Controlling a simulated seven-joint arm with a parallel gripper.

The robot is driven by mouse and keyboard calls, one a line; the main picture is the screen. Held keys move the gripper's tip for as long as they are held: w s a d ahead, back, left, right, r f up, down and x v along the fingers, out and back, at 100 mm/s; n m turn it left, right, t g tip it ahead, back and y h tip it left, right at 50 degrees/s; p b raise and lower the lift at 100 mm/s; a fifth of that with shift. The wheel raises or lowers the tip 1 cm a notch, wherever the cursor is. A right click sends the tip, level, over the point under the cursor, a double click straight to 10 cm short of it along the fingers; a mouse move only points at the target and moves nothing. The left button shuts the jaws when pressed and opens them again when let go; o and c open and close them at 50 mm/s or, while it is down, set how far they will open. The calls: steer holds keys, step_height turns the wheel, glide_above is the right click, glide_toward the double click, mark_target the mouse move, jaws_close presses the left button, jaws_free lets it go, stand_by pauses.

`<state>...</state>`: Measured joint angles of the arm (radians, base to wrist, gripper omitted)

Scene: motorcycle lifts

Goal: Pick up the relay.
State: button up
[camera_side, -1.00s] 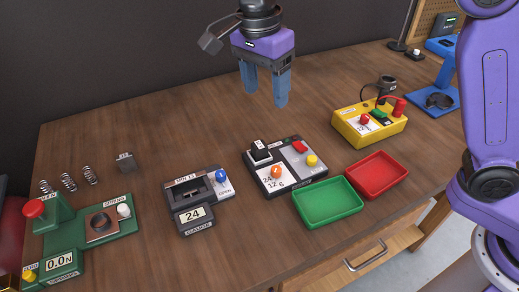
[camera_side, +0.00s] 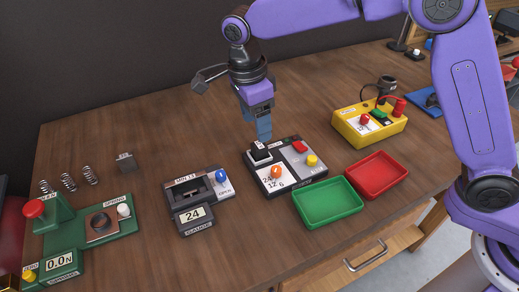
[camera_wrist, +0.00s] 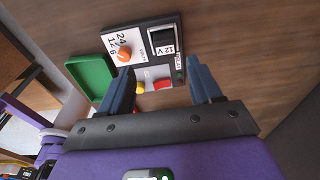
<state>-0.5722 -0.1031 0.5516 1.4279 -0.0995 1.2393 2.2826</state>
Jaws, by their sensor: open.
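The relay is a small black block (camera_side: 260,149) standing in the white-edged socket at the back left corner of a dark tester (camera_side: 292,183). In the wrist view the relay (camera_wrist: 162,38) has a white 12 V label and lies beyond my fingertips, at the top. My gripper (camera_side: 264,139) points down just above and behind the relay in the side view. In the wrist view its two blue fingers (camera_wrist: 160,72) are apart with nothing between them, over the tester's red button side. Whether a finger touches the tester is unclear.
The tester carries an orange knob (camera_side: 275,171), a red button and a yellow button. A green tray (camera_side: 328,222) and red tray (camera_side: 393,192) stand at its right front. A yellow box (camera_side: 369,137) is behind them. A gauge (camera_side: 194,224) and a green spring rig (camera_side: 100,250) stand left.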

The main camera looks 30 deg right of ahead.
mark_target(259, 145)
steer(key=shift+w+d+f, duration=0.15)
steer(key=shift+d+f, duration=0.05)
steer(key=shift+f, duration=1.1)
steer(key=shift+w+d+f, duration=0.1)
steer(key=shift+d+f, duration=0.05)
steer(key=shift+f, duration=1.15)
steer(key=shift+w+d+f, duration=0.15)
steer(key=shift+d+f, duration=0.05)
steer(key=shift+f, duration=1.1)
jaws_close()
steer(key=shift+r, duration=0.15)
